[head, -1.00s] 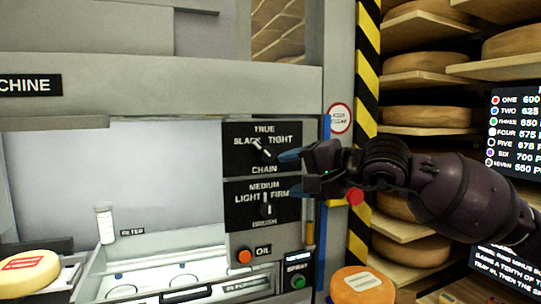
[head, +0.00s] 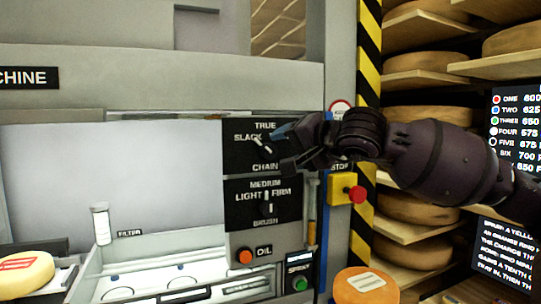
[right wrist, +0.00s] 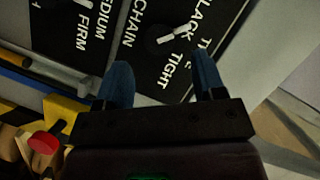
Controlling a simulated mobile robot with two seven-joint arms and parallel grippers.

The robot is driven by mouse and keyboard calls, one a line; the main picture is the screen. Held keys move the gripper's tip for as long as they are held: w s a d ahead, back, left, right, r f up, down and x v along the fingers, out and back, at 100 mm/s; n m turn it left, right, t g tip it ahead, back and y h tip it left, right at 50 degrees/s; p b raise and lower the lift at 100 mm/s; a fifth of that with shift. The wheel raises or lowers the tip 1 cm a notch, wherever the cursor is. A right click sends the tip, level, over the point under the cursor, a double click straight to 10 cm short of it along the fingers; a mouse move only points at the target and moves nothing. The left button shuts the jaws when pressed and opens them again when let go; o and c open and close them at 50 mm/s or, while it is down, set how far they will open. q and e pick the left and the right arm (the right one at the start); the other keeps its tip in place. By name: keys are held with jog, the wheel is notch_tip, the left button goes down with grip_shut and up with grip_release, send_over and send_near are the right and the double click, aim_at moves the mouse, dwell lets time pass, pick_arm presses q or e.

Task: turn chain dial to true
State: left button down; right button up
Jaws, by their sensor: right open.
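The chain dial (head: 265,145) is a small knob with a white pointer on a black panel (head: 235,160) labelled TRUE, SLACK, TIGHT and CHAIN. Its pointer slants to the upper left, near SLACK. My right gripper (head: 281,148) is open and empty just right of the dial, its fingers one above the other and partly hiding TIGHT. In the right wrist view, the open fingers (right wrist: 160,68) are spread below the dial (right wrist: 172,38), and the pointer leans between SLACK and TRUE. I see no contact with the dial. My left gripper is not in view.
The brush dial (head: 267,201) is just below. Lower down are an orange oil button (head: 245,256) and a green button (head: 300,283). A red stop button (head: 357,194) on a yellow box sits under my right arm. Cheese wheels (head: 430,118) fill shelves at right.

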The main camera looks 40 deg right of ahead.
aim_at(272, 151)
jog(key=shift+b+x, duration=0.3)
jog(key=shift+x, duration=2.5)
